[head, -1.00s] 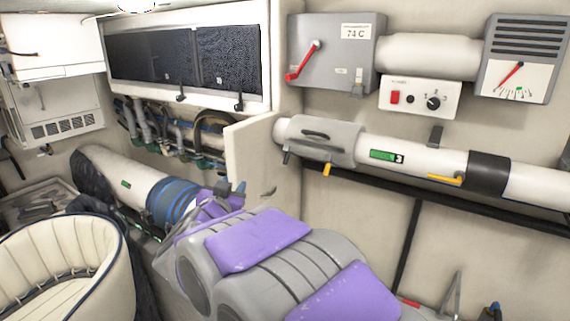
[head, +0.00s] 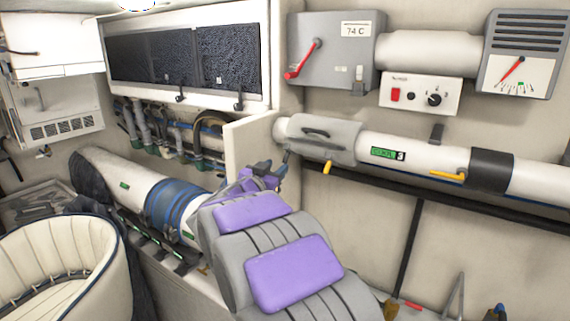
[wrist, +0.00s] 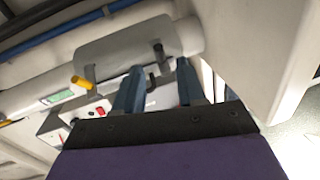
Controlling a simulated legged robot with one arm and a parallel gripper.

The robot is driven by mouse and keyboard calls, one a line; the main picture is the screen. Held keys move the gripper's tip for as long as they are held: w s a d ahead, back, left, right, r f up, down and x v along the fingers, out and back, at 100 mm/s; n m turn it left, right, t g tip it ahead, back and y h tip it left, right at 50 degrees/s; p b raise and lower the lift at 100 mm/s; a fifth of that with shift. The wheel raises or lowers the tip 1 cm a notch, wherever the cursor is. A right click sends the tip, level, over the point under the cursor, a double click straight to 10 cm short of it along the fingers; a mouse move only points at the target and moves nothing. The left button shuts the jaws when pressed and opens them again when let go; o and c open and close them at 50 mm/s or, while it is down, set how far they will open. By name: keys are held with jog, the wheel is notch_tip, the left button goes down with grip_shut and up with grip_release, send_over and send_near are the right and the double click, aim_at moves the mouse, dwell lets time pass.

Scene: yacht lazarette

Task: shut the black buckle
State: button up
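The black buckle (wrist: 157,50) is a small dark lever on the grey sleeve (head: 318,137) around the left end of the white pipe. It juts out from the sleeve in the wrist view. In the head view it is a small dark piece (head: 286,156) beside my gripper, partly hard to make out. My gripper (head: 275,168) is open, just below and left of the sleeve. In the wrist view its two blue-grey fingers (wrist: 160,82) stand apart, with the buckle showing in the gap between them. I cannot tell whether they touch it.
A yellow lever (head: 328,168) hangs from the same sleeve, right of the black one. A cream panel (head: 250,145) stands close left of the sleeve. A switch box (head: 420,95) is above the pipe. Black latches (head: 238,102) sit on the cabinet.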

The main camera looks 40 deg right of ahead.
aim_at(284, 160)
jog(key=b+x, duration=0.1)
jog(key=x, duration=0.6)
jog(key=shift+w+d, duration=0.15)
jog(key=shift+d, duration=0.2)
jog(key=shift+c, duration=0.4)
grip_shut()
